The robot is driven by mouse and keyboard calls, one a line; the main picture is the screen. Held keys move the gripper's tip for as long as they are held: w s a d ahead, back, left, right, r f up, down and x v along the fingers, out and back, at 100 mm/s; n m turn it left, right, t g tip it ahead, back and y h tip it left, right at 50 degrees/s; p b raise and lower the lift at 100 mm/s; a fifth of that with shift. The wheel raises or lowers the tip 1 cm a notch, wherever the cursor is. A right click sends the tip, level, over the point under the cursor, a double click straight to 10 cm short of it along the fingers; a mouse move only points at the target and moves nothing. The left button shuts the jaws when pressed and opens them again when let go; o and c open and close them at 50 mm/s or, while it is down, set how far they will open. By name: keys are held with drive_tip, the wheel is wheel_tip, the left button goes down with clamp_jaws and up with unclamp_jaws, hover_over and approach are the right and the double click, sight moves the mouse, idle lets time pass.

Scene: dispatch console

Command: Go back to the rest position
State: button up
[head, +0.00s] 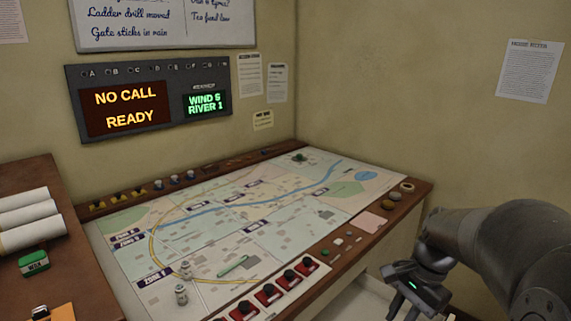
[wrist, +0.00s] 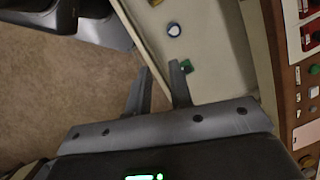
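My gripper (head: 405,297) is at the lower right of the head view, off the right front edge of the map table (head: 338,235). In the wrist view my gripper (wrist: 160,78) points down with its two fingers apart and nothing between them. Beneath it show the brown floor (wrist: 60,95) and a pale surface (wrist: 215,50) beside the console. On that surface are a small green object (wrist: 186,66) and a round white-and-dark object (wrist: 174,30). The fingers look clear of both.
The console has red-based buttons (head: 268,294) along its front edge. Small figures (head: 182,294) and a green stick (head: 233,266) are on the map. Left are paper rolls (head: 28,218) and a green box (head: 34,261). A wall display (head: 131,107) reads "NO CALL READY".

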drive_tip(key=s+a+r+n+t+h, duration=0.3)
drive_tip(key=s+a+r+n+t, duration=0.3)
drive_tip(key=s+a+n, duration=0.2)
drive_tip(key=s+n, duration=0.2)
drive_tip(key=n, duration=0.1)
drive_tip(key=shift+s+r+n, duration=0.2)
drive_tip(key=shift+s+n, duration=0.15)
drive_tip(key=shift+n, duration=0.05)
